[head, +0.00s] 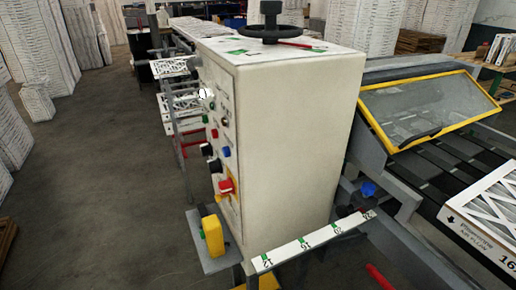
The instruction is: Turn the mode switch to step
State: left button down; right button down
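The control panel is the narrow left face of a tall cream cabinet (290,140) in the middle of the view, seen at a steep angle. It carries black knobs (214,165), a blue button (226,152), a red button (214,133), a green one and a round white dial (206,98). Lower down is a red switch on a yellow plate (235,186). Labels are too small to read, so I cannot tell which knob is the mode switch or where it points. Neither of my grippers is in view.
A yellow block (212,235) on a grey bracket sticks out below the panel. A white scale bar (310,243) juts out at the cabinet's foot. A conveyor with a yellow-framed clear cover (430,105) stands right. Open grey floor (95,170) lies left of the panel.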

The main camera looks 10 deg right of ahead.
aim_at(215, 166)
jog(key=k, duration=1)
jog(key=u, duration=0.95)
jog(key=i, duration=3.9)
jog(key=z, duration=4.1)
